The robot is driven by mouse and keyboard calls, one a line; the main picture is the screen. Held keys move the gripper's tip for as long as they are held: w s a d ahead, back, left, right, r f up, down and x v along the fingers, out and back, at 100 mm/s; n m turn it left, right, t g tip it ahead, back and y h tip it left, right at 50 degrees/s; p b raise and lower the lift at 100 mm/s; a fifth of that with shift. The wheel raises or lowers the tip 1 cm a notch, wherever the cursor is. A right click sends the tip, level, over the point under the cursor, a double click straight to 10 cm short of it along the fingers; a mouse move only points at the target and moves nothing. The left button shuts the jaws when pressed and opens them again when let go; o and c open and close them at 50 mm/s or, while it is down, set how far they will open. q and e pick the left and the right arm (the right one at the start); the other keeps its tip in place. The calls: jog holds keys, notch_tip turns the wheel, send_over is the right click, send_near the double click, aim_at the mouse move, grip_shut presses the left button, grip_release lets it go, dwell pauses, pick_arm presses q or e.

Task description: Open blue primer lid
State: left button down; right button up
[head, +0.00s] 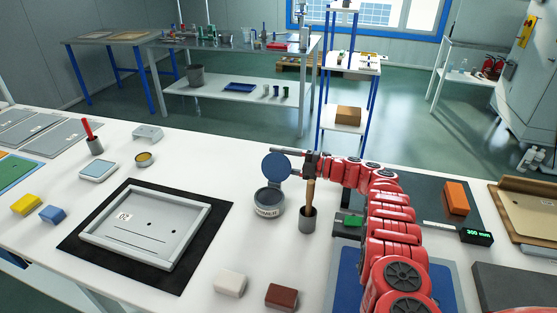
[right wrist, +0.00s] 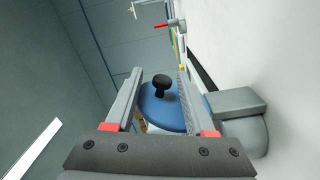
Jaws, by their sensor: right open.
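The primer pot (head: 268,207) is a grey labelled can on the white table, with its top uncovered and a dark blue inside. Its round blue lid (head: 277,167) stands raised, tilted up above the far side of the pot. My right gripper (head: 300,162) is just right of the lid. In the right wrist view its two fingers (right wrist: 160,72) are open, with the lid (right wrist: 157,112) and its black knob (right wrist: 161,84) showing between and beyond them. I cannot tell whether a finger touches the lid. My left gripper is out of view.
A grey cup (head: 307,224) with a wooden-handled tool stands right beside the pot, under my right arm. A framed grey panel (head: 207,213) lies on a black mat at left. White (head: 230,284) and brown (head: 281,296) blocks lie in front.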

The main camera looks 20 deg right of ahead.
jog(key=b+v, duration=0.2)
jog(key=v, duration=1.5)
jog(key=shift+s+d, duration=0.15)
jog(key=shift+d, duration=0.05)
